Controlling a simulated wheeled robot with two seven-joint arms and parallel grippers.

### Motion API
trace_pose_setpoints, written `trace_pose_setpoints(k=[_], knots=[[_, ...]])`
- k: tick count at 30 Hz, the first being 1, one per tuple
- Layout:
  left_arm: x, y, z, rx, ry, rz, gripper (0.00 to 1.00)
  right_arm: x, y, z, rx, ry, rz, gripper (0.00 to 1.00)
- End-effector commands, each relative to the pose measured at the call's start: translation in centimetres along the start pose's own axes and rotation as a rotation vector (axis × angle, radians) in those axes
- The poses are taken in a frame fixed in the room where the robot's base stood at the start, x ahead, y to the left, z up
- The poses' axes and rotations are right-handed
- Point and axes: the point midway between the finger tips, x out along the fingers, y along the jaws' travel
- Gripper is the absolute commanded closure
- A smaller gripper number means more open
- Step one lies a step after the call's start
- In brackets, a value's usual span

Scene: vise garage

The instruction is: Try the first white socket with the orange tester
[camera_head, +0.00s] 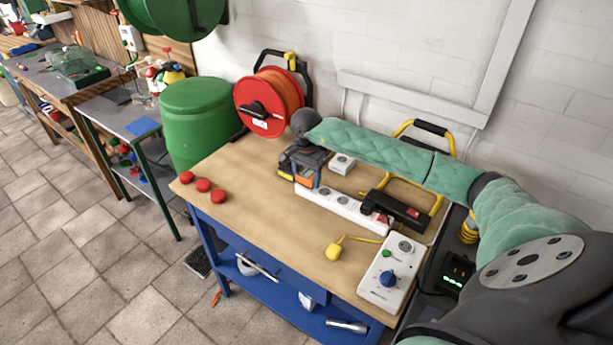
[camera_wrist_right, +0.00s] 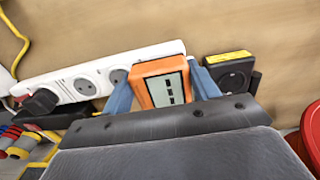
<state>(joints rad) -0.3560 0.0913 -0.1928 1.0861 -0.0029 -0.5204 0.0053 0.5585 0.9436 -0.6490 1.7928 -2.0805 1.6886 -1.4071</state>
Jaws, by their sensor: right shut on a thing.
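My right gripper (camera_head: 304,175) comes down over the far left end of the white socket strip (camera_head: 345,206) on the workbench. It is shut on the orange tester (camera_wrist_right: 158,80), with one blue finger on each side and its small display facing the wrist camera. The tester is at the right end of the strip (camera_wrist_right: 72,84) in the right wrist view and covers that part. Its underside is hidden, so I cannot tell whether it is plugged in. Bare round sockets show beside it. A black plug (camera_wrist_right: 40,103) sits in the strip farther along. My left gripper is not in view.
A black socket box (camera_wrist_right: 232,72) stands close beside the tester. A small white socket (camera_head: 342,163) lies behind the strip. A control box with a blue knob (camera_head: 386,284), a yellow piece (camera_head: 334,250) and red knobs (camera_head: 203,185) are on the bench.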

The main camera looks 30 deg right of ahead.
Motion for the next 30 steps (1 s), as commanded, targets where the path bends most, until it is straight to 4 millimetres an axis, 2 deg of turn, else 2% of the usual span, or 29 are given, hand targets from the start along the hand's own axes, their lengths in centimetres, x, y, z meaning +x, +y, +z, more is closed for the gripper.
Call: trace_pose_setpoints(k=[30], knots=[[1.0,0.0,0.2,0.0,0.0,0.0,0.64,0.0,0.0,0.0,0.0,0.0,0.0,0.6]])
